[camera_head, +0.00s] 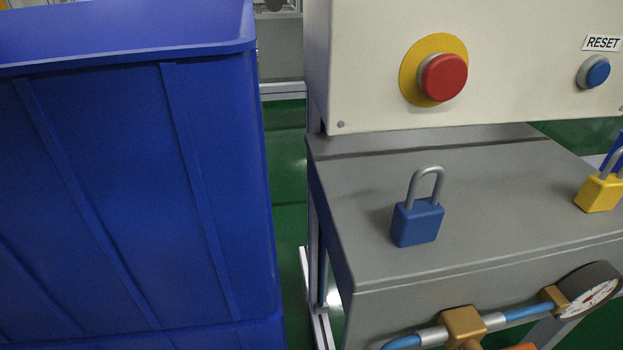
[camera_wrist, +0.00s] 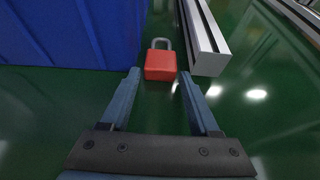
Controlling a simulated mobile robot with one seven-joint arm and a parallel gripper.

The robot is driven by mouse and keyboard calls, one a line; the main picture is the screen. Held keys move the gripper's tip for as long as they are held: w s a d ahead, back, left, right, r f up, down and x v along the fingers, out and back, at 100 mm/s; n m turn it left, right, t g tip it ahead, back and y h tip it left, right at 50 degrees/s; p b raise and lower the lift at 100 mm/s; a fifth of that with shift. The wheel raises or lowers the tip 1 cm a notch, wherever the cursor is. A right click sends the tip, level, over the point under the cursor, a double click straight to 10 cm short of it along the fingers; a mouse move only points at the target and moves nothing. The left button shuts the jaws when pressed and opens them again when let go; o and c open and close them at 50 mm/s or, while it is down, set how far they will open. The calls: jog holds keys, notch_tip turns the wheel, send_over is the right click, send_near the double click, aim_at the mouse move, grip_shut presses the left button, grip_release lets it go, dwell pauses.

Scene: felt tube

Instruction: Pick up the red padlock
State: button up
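The red padlock (camera_wrist: 160,66) shows in the wrist view, on the green floor, with its grey shackle pointing away from my gripper. It lies between a blue bin and a metal profile. My gripper (camera_wrist: 157,80) is open, its two blue-grey fingers spread, with the padlock just beyond and between the fingertips. I cannot tell the exact gap between fingertips and padlock. The red padlock and my gripper are not visible in the head view.
A blue bin (camera_head: 130,190) stands left, close to the padlock. A metal profile (camera_wrist: 205,45) lies close on its right. In the head view, a grey bench (camera_head: 350,240) carries a blue padlock (camera_head: 417,222) and a yellow padlock (camera_head: 598,193) below a control panel (camera_head: 530,60).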

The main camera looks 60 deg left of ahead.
grip_shut()
jog(key=shift+r, duration=0.1)
jog(key=shift+w+d+r+p, duration=0.1)
jog(key=shift+w+r+p, duration=0.15)
jog(key=shift+r+p, duration=0.6)
notch_tip(320, 180, up, 6)
jog(key=p, duration=0.7)
jog(key=w+d+b, duration=0.1)
jog(key=w+d, duration=0.1)
jog(key=w, duration=0.3)
jog(key=w+d+b, duration=0.2)
jog(key=w, duration=0.4)
jog(key=w+d+f+b, duration=0.1)
jog(key=w+d, duration=0.2)
jog(key=w, duration=0.2)
jog(key=shift+w+f, duration=0.1)
jog(key=shift+w, duration=0.3)
jog(key=shift+w+d+b, duration=0.25)
jog(key=shift+w+b, duration=0.1)
jog(key=shift+w, duration=0.25)
